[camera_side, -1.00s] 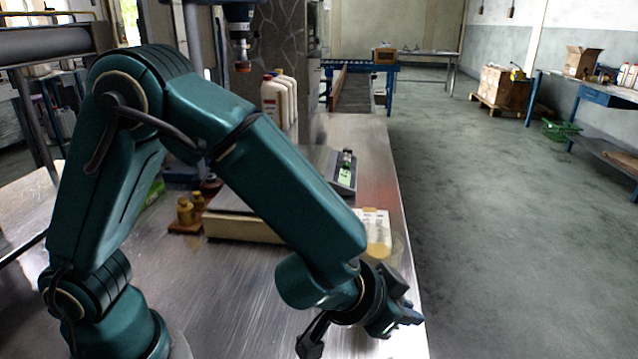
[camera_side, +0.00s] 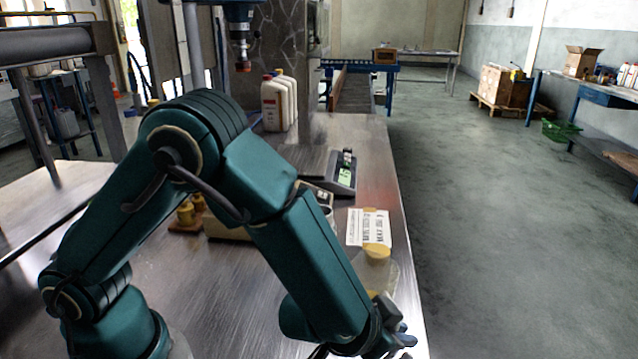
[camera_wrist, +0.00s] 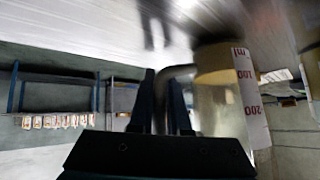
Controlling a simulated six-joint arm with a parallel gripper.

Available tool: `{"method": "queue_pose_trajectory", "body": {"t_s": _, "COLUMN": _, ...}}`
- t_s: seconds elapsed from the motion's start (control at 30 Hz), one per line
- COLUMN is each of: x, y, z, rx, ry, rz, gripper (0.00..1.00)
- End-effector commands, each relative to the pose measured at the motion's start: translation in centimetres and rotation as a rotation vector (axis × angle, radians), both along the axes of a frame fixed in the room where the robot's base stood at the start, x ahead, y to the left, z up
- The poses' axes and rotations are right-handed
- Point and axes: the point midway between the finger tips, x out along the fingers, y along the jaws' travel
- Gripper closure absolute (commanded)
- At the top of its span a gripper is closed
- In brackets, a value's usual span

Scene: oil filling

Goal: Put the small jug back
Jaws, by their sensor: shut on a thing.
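The small jug (camera_wrist: 218,95) has a pale see-through wall, a red millilitre scale and a brownish band near the table end. It fills the right of centre in the wrist view. My gripper (camera_wrist: 163,88) is shut on its curved handle, with the jug's body beside the fingers. In the side view my gripper (camera_side: 400,338) is low at the bench's right front edge, partly hidden by my arm. A clear vessel with a yellowish part (camera_side: 377,252) shows just behind it; I cannot tell whether this is the held jug.
The steel bench (camera_side: 230,300) has bare room at the front. A white printed sheet (camera_side: 368,228) lies near the right edge. Behind it stand a scale with a green display (camera_side: 344,174) and white jugs (camera_side: 280,103). Small amber bottles (camera_side: 187,213) stand left.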

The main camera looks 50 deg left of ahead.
Motion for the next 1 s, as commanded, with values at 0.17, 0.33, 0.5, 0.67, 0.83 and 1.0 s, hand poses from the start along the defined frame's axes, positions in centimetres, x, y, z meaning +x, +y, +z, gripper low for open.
{"method": "queue_pose_trajectory", "body": {"t_s": 0.17, "x": 0.0, "y": 0.0, "z": -0.3, "rx": 0.0, "ry": 0.0, "rz": 0.0, "gripper": 0.66}}
{"method": "queue_pose_trajectory", "body": {"t_s": 0.33, "x": 0.0, "y": 0.0, "z": -0.3, "rx": 0.0, "ry": 0.0, "rz": 0.0, "gripper": 0.55}}
{"method": "queue_pose_trajectory", "body": {"t_s": 0.5, "x": 0.0, "y": 0.0, "z": -0.2, "rx": 0.0, "ry": 0.0, "rz": 0.0, "gripper": 0.55}}
{"method": "queue_pose_trajectory", "body": {"t_s": 0.67, "x": -0.3, "y": -0.1, "z": 0.5, "rx": -0.002, "ry": -0.001, "rz": -0.001, "gripper": 0.55}}
{"method": "queue_pose_trajectory", "body": {"t_s": 0.83, "x": -2.0, "y": 0.0, "z": 2.1, "rx": -0.003, "ry": -0.003, "rz": -0.003, "gripper": 0.55}}
{"method": "queue_pose_trajectory", "body": {"t_s": 1.0, "x": -4.0, "y": 0.1, "z": 4.0, "rx": -0.005, "ry": -0.004, "rz": -0.004, "gripper": 0.55}}
